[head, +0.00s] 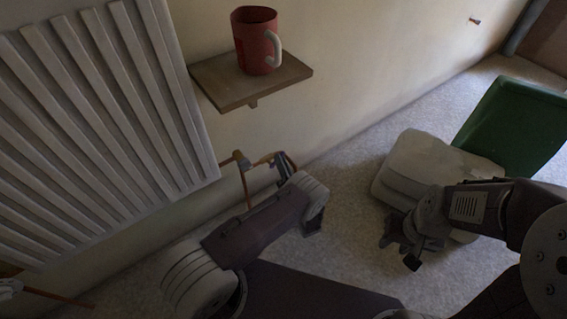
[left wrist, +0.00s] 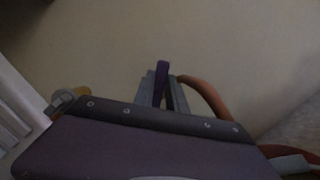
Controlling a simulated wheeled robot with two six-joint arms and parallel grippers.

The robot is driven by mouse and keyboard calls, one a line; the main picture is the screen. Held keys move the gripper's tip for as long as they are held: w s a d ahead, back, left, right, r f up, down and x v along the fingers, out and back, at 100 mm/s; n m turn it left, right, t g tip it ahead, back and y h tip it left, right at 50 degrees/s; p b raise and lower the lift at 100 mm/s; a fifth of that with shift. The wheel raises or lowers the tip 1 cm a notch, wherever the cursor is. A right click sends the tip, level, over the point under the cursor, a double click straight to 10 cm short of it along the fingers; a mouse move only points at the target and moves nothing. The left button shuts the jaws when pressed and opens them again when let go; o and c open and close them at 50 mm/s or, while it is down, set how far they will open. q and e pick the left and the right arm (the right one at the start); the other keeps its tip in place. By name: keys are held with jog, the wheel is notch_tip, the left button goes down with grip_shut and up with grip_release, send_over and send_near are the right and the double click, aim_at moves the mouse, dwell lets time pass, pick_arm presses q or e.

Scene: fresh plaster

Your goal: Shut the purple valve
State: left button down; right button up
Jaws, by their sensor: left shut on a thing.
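The purple valve's handle (left wrist: 162,80) shows in the left wrist view as a narrow purple bar standing up between the two grey fingers of my left gripper (left wrist: 161,90). My left gripper is shut on it. A copper pipe (left wrist: 205,95) curves away just right of the fingers. In the head view my left gripper (head: 287,165) is at the pipe by the wall, right of the radiator, and my own wrist hides most of the valve. My right gripper (head: 400,250) is empty over the floor, its fingers apart.
A white radiator (head: 100,110) fills the left of the wall. A wooden shelf (head: 235,90) with a red mug (head: 257,45) juts out above the pipe. A pale cushion-like object (head: 420,165) and a green panel (head: 515,125) are at right. Carpet is clear between.

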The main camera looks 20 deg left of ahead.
pick_arm(q)
jog(key=n+y, duration=0.1)
jog(key=n, duration=0.2)
jog(key=s+r+n+g+y+b, duration=0.1)
jog(key=n, duration=0.2)
jog(key=a+n+y+b, duration=0.1)
jog(key=n, duration=0.3)
jog(key=shift+s+r+g, duration=0.15)
jog(key=shift+r+g, duration=0.15)
jog(key=n, duration=0.2)
jog(key=n+g+y, duration=0.1)
jog(key=shift+s+a+n, duration=0.2)
jog(key=shift+s+n, duration=0.15)
jog(key=shift+n, duration=0.05)
jog(key=c, duration=1.4)
grip_release()
